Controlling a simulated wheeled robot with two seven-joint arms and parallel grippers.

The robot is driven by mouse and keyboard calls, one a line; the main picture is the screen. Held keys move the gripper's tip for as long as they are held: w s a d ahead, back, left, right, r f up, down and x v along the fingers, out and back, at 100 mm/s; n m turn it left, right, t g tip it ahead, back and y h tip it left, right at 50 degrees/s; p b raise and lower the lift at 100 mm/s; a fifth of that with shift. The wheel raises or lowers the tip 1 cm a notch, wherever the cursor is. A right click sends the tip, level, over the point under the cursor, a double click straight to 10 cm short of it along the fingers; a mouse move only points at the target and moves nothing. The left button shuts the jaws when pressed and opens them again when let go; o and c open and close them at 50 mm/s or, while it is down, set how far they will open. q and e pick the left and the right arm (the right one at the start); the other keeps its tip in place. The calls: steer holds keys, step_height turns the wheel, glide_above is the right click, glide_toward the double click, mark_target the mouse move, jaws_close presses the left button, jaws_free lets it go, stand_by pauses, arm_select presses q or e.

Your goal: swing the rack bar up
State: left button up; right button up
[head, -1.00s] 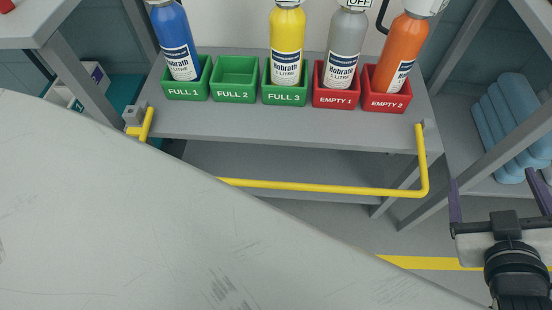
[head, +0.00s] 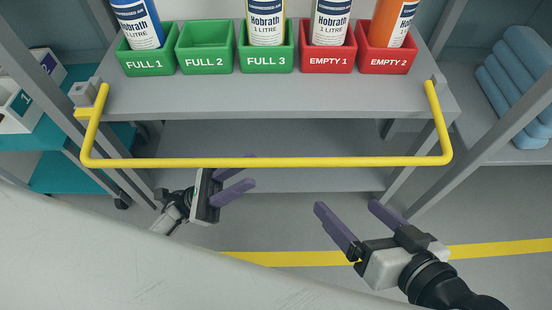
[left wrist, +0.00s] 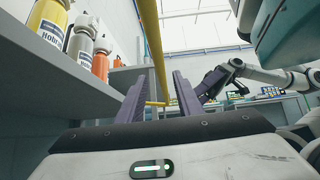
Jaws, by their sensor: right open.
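The yellow rack bar (head: 330,162) is U-shaped and hangs down in front of the grey rack shelf (head: 300,100), with its two arms joined near the shelf's ends. My left gripper (head: 252,170) is open at the bar's left half. Its upper finger overlaps the bar in the head view. In the left wrist view the bar (left wrist: 153,50) shows between the two spread fingers (left wrist: 160,95), but I cannot tell how deep it sits there. My right gripper (head: 345,206) is open and empty, below the bar and right of its middle, apart from it.
Green holders (head: 205,60) and red holders (head: 327,62) with bottles stand on the shelf behind the bar; FULL 2 is empty. A lower shelf (head: 290,150) lies beneath. Grey posts flank the rack. The floor before it has a yellow stripe (head: 500,249).

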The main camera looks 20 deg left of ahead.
mark_target(270, 160)
arm_select(q)
steer(key=x, duration=1)
steer(key=shift+s+d+r, duration=0.1)
steer(key=shift+d+r, duration=0.05)
jaws_close()
